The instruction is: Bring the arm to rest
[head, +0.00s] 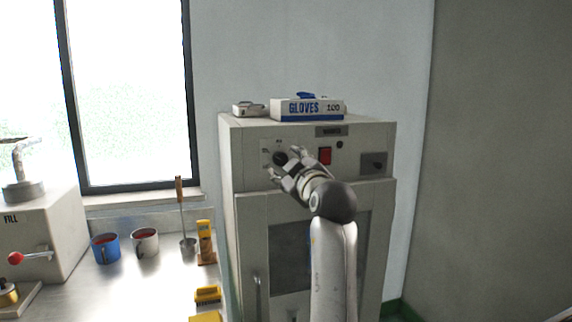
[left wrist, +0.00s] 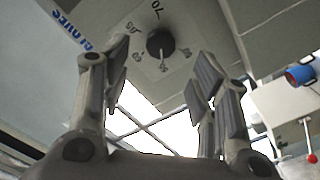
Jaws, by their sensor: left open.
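My left gripper (head: 279,167) is at the front of a grey cabinet (head: 245,222), with its arm rising from the bottom of the head view. Its two fingers stand apart with nothing between them in the left wrist view (left wrist: 158,85). A black dial knob (head: 280,158) on the cabinet's control panel is just past the fingertips. In the left wrist view the knob (left wrist: 160,43) has printed numbers around it and shows clear of both fingers. The gap to the knob is hard to judge. My right gripper is not in view.
The panel has a red switch (head: 325,155). A glove box (head: 308,108) lies on the cabinet top. The right side is bare wall.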

